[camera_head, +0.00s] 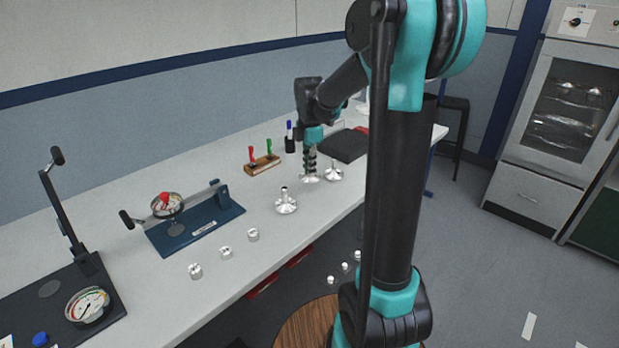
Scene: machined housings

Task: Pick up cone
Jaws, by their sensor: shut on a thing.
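Several silver cone-shaped pieces with wide bases and narrow tops are grouped near the middle of the table. My gripper (310,168) points straight down over the table and is shut on the top of one cone (310,178). Its fingers hide the upper part of this cone; I cannot tell whether its base touches the table. A second cone (334,174) stands upright just to the right of my gripper. A third cone (286,204) stands upright nearer the front edge, to the left.
A wooden block with red and green handles (262,165) and a dark pen holder (290,144) stand behind. A blue lever fixture (195,228) and small silver cylinders (226,252) are to the left. A dark mat (344,145) lies right. A gauge (88,305) is front left.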

